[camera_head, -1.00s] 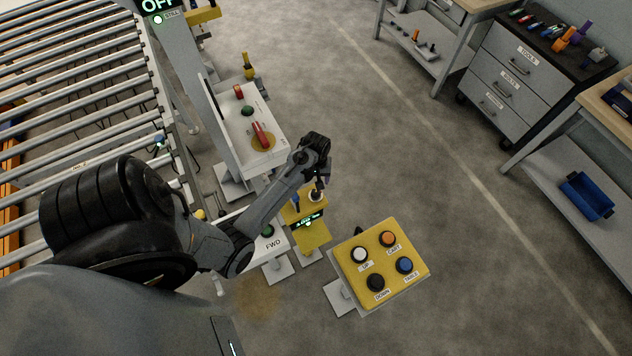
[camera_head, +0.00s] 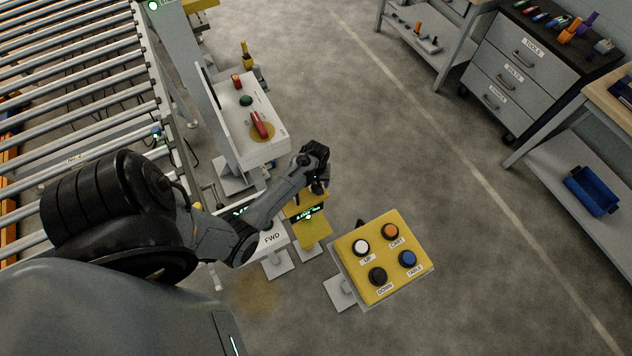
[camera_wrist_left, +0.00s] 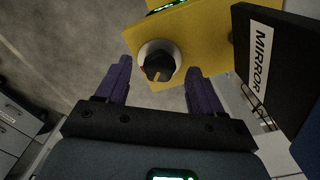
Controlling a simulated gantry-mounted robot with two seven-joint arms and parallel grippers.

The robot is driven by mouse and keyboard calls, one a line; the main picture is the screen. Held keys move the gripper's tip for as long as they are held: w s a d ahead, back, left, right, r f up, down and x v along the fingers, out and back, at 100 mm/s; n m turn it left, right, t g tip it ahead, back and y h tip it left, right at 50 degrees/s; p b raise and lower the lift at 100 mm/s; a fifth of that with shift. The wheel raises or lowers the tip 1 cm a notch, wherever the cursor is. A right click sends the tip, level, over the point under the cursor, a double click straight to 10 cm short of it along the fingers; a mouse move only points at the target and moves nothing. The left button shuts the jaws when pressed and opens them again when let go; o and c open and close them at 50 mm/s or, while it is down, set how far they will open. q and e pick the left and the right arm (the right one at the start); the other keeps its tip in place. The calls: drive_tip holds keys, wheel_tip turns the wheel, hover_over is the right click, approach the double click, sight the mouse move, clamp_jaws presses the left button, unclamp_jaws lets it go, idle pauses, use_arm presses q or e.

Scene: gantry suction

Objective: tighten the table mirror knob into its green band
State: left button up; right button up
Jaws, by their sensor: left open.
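The mirror knob (camera_wrist_left: 158,62) is black with an orange mark and a pale ring round its base. It stands on a yellow panel (camera_wrist_left: 205,35), beside a dark block with a MIRROR label (camera_wrist_left: 262,57). My left gripper (camera_wrist_left: 159,68) is open, with its purple fingers on either side of the knob and a gap on each side. In the head view my left gripper (camera_head: 318,186) is over the yellow stand (camera_head: 314,231) and hides the knob. A green-lit display (camera_head: 307,213) shows on that stand; its reading and the band are too small to tell.
A yellow button box (camera_head: 382,257) stands close to the right of the stand. A white panel with a red handle (camera_head: 260,124) stands behind, and a FWD panel (camera_head: 272,239) is at the left. The roller conveyor (camera_head: 75,80) fills the left. Open floor lies to the right.

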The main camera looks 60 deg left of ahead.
use_arm(q)
drive_tip(key=shift+f, duration=0.55)
drive_tip(key=c, duration=1.1)
drive_tip(key=shift+o, duration=0.2)
drive_tip(key=shift+r+m+p, duration=0.25)
drive_tip(key=shift+m+p, duration=0.15)
drive_tip(key=shift+p, duration=0.2)
drive_tip(key=shift+m+p, duration=0.4)
drive_tip(key=shift+f, duration=0.1)
drive_tip(key=shift+f+m, duration=0.1)
drive_tip(key=shift+m, duration=0.2)
drive_tip(key=o, duration=1.1)
drive_tip(key=shift+c, duration=0.2)
